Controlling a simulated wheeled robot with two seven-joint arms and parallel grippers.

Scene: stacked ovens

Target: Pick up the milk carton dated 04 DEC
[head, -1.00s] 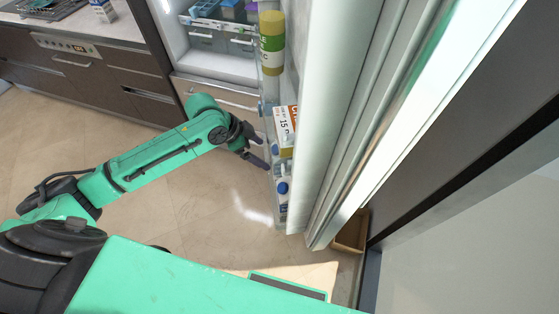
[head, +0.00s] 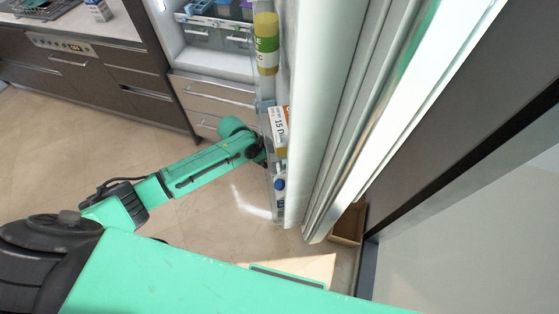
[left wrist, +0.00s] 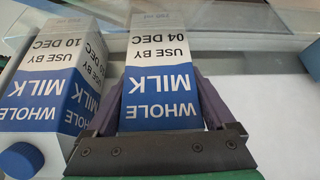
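In the left wrist view a white and blue milk carton marked "USE BY 04 DEC" (left wrist: 160,85) stands between the two fingers of my left gripper (left wrist: 162,105). One finger lies along each side, close against the carton. Whether they press on it cannot be told. A similar carton marked "USE BY 10 DEC" (left wrist: 62,75) is just left of it. In the head view my left arm reaches to the door shelf of the open fridge. There the left gripper and the 04 DEC carton are largely hidden. My right gripper is not in view.
The open fridge door (head: 330,120) stands right of the arm. Its shelf also holds a carton marked "15 D" (head: 278,126), a yellow-topped bottle (head: 266,45) and a blue-capped container (head: 280,184). A blue cap (left wrist: 20,160) is at lower left in the wrist view. Floor left of the door is clear.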

